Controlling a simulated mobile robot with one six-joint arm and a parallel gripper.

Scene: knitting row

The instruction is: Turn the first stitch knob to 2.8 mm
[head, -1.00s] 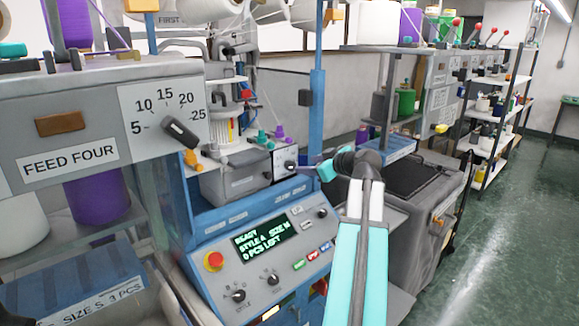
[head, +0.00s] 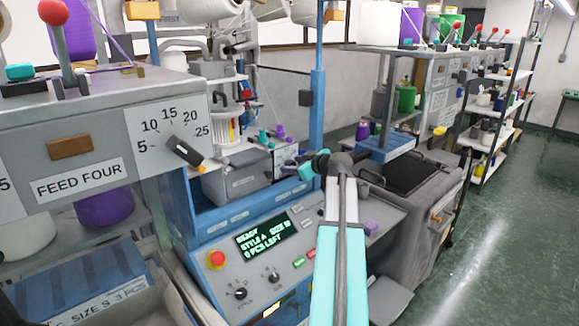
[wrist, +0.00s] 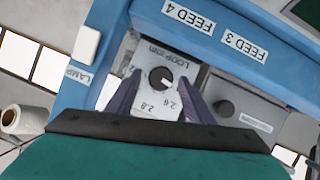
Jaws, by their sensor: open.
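The stitch knob (wrist: 161,79) is a small round dark dial with a pale mark, on a white plate (wrist: 152,58) lettered "LOOP mm", seen upside down in the wrist view. The figures 2.8 and 2.6 show on the plate's near side. I cannot read the exact setting. My gripper (wrist: 160,77) is open, its purple fingers on either side of the dial. I cannot tell whether they touch it. In the head view my teal gripper body (head: 308,171) is beside the grey box (head: 238,176) and partly hides the dial plate.
A second dark knob (wrist: 224,108) sits right of the plate in the wrist view. A blue rail with FEED 4 and FEED 3 labels (wrist: 181,13) runs beyond it. Below in the head view is a control panel with a red button (head: 216,259) and a lit display (head: 262,239).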

